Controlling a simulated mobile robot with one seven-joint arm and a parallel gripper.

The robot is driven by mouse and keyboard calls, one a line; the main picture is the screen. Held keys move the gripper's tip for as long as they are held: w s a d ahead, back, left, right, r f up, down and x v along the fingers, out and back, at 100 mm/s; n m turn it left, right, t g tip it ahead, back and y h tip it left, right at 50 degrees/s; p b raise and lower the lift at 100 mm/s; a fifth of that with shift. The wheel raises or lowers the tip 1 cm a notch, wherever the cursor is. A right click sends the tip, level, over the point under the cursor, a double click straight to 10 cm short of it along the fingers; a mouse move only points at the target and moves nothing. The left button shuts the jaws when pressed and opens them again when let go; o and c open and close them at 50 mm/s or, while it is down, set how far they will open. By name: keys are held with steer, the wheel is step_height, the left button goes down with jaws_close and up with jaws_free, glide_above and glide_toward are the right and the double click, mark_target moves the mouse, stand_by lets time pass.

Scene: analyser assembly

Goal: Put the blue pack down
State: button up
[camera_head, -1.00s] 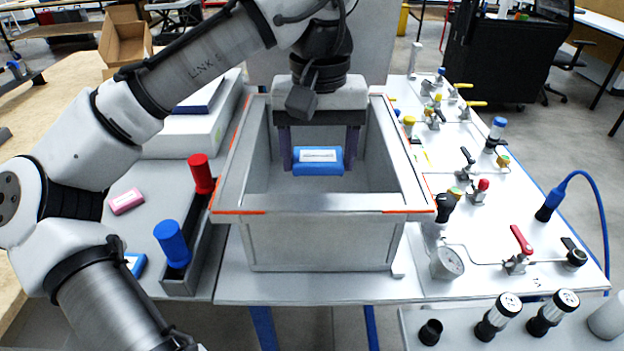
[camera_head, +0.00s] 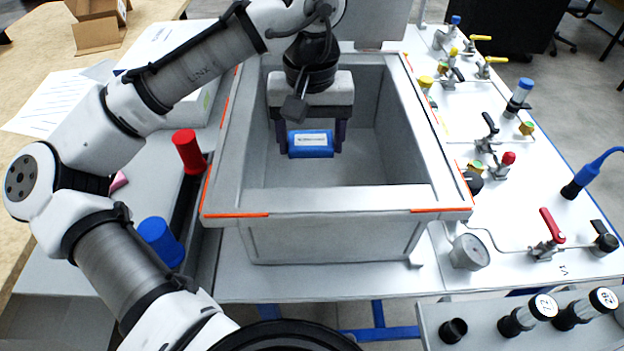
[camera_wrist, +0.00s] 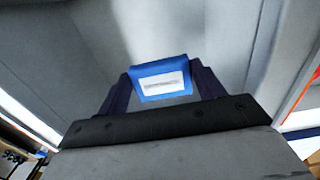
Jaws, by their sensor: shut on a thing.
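The blue pack (camera_head: 311,152) has a white label and is held between the two dark fingers of my gripper (camera_head: 311,138). My gripper is shut on it, one finger at each end. Pack and fingers are inside the open grey box (camera_head: 335,200), in its left half, with box walls around them. In the wrist view the pack (camera_wrist: 160,80) sits level between the fingertips, with grey box surfaces beyond it. I cannot tell how far the pack is above the box floor.
The box rim has orange strips (camera_head: 237,215). A red cylinder (camera_head: 189,151) and a blue cylinder (camera_head: 160,241) stand to the left. The right half of the box interior is clear.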

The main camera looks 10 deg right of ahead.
step_height(320, 180, down, 11)
steer(key=shift+r, duration=0.15)
stand_by(0.4)
steer(key=shift+b, duration=0.3)
steer(key=o, duration=1)
steer(key=shift+f, duration=0.2)
steer(key=shift+c, duration=0.2)
step_height(320, 180, up, 12)
steer(key=shift+r+p, duration=0.2)
steer(key=shift+p, duration=0.2)
